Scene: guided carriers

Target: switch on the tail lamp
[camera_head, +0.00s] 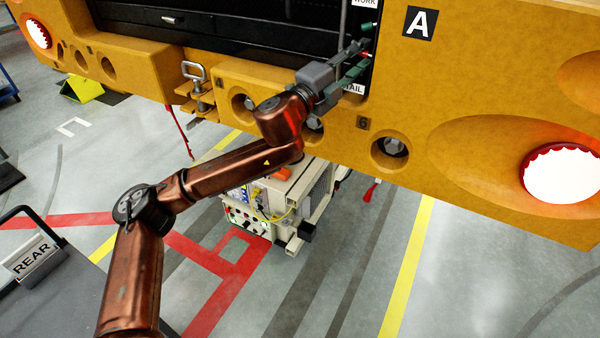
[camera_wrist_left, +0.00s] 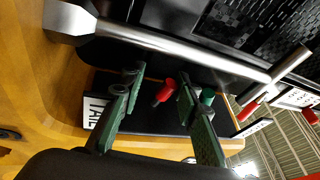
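A black switch panel with a TAIL label (camera_head: 353,88) sits in the yellow rear of the carrier; the label also shows in the left wrist view (camera_wrist_left: 95,112). A red-tipped lever (camera_wrist_left: 163,92) stands beside that label. My left gripper (camera_head: 360,60) is at the panel. In the left wrist view its green fingers (camera_wrist_left: 158,84) are apart, with the red lever seen between them; contact cannot be told. A round lamp (camera_head: 563,175) at right has a bright white face and red rim; a similar lamp (camera_head: 38,33) is at far left. My right gripper is out of view.
A WORK label (camera_head: 365,2) and a green knob (camera_head: 367,28) are above the gripper; the knob also shows in the wrist view (camera_wrist_left: 207,97). A silver bar (camera_wrist_left: 170,48) runs close by the fingers. A wheeled equipment unit (camera_head: 270,205) stands below the bumper.

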